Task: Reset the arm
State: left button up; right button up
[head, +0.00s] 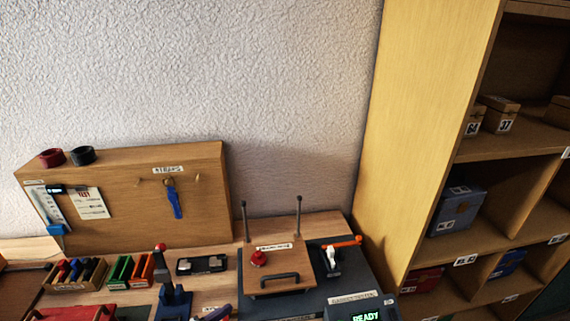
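Neither of my grippers shows in the head view, and no arm of mine can be made out. The task's "arm" cannot be singled out as an object here. A workbench (215,292) runs along the bottom of the view. On it stands a wooden box (276,270) with a red knob, a dark handle and two upright rods behind it. A device with a green READY display (365,317) is cut off by the lower edge.
A wooden board (130,195) with a hanging blue tool (175,203) stands at the back left. Small coloured bins (75,273) and a blue stand (173,303) sit before it. A tall wooden shelf (425,120) with labelled boxes fills the right side.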

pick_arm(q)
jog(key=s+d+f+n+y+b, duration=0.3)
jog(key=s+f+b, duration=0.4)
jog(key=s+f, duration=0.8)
pick_arm(e)
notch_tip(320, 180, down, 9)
jog(key=b, duration=0.2)
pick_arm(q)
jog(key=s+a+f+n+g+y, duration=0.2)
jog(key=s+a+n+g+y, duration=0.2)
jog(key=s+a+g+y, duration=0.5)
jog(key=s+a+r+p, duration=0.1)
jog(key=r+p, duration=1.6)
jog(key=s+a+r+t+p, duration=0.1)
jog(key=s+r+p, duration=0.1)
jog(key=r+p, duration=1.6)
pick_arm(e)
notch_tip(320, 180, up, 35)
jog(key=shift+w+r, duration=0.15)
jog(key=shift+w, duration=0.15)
